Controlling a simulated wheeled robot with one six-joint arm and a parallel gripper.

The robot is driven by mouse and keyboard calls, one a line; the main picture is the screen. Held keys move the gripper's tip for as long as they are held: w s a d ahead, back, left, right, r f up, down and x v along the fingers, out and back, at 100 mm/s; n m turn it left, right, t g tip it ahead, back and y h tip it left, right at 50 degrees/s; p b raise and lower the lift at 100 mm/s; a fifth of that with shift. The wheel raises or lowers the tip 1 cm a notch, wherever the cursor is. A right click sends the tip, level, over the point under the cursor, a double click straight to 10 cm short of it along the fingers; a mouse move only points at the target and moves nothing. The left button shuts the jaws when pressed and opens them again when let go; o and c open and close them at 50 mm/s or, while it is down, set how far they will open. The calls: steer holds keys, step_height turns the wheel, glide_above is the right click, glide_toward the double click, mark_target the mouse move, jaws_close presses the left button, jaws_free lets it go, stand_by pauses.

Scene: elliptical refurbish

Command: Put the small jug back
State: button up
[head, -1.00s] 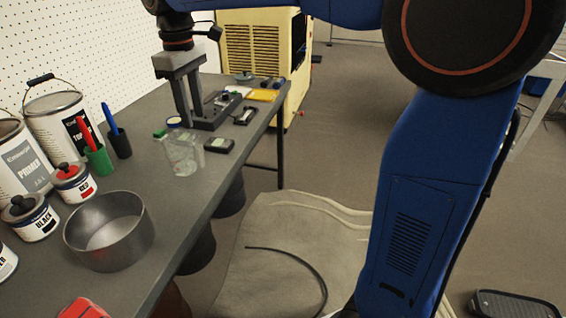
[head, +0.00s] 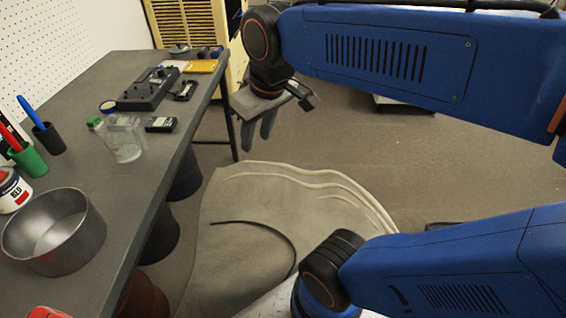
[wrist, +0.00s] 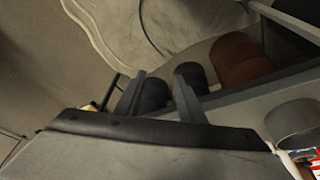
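A small clear vessel (head: 124,142), which looks like the small jug, stands upright on the grey workbench (head: 100,205). A green piece shows at its top left; I cannot tell whether it belongs to the vessel. My gripper (head: 262,136) hangs fingers down, to the right of the bench, beyond its edge and apart from the vessel. In the wrist view my gripper (wrist: 160,88) has its two fingers spread with nothing held between them. I cannot make out the vessel in the wrist view.
A metal pan (head: 55,232), a green cup (head: 27,162), a dark pen cup (head: 48,139), a black meter (head: 161,124) and a black device (head: 150,90) are on the bench. Buckets (head: 160,235) stand beneath. A pale sheet (head: 240,200) covers the floor to the right.

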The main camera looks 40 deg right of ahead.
steer(key=s+d+f+m+t, duration=0.1)
steer(key=s+d+f+m, duration=0.1)
steer(key=s+f, duration=0.4)
steer(key=shift+d, duration=0.5)
